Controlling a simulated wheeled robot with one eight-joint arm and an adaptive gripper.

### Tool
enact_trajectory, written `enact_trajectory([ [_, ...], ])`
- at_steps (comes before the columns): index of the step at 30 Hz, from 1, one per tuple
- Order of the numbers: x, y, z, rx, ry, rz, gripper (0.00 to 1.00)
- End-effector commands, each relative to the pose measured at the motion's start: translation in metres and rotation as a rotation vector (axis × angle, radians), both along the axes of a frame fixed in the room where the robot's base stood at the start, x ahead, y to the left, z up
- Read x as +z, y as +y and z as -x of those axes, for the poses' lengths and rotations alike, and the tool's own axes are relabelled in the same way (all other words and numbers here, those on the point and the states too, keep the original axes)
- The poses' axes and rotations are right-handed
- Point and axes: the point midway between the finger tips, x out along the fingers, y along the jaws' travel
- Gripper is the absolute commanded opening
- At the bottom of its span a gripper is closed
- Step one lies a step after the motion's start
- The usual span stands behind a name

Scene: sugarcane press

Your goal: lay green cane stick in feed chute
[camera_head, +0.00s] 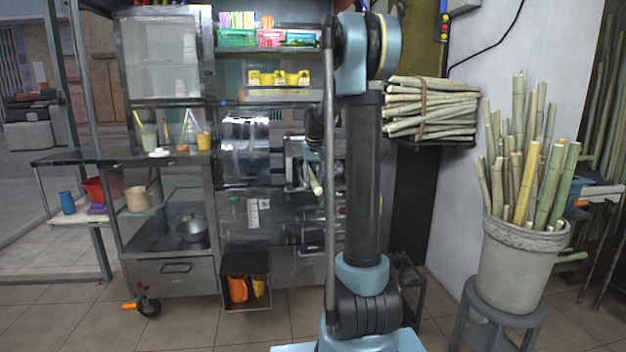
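A pale green cane stick (314,180) shows in the head view, just left of my arm's dark upright link. Its cut end points down and toward me. The press (246,150), with a shiny metal drum, stands behind on the steel cart. A metal part (295,160) beside the stick may be the feed chute; I cannot tell for certain. My gripper (313,128) is small, dark and partly hidden behind my arm, close above the stick. Its fingertips do not show clearly, so its hold on the stick cannot be made out.
A grey bucket (515,270) full of cane stands on a stool (490,318) at the right. A tied cane bundle (428,108) lies on a wall shelf. Steel side tables with cups and a pot (192,228) are at the left. The tiled floor (190,322) in front is clear.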

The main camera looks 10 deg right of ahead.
Motion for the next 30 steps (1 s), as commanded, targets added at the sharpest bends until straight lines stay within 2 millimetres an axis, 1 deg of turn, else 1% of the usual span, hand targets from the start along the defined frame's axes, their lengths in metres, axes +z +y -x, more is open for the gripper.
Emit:
enact_trajectory([
  [8, -0.0007, 0.0007, -0.0001, 0.001, 0.000, 0.000, 0.04],
  [9, -0.0007, 0.0008, -0.0001, 0.001, 0.000, 0.000, 0.30],
  [12, -0.0007, 0.0011, -0.0001, 0.001, 0.000, 0.000, 0.51],
  [26, -0.0008, 0.0015, 0.0001, 0.002, 0.000, 0.000, 0.51],
  [30, 0.0039, 0.0015, 0.0013, 0.002, 0.000, 0.000, 0.51],
])
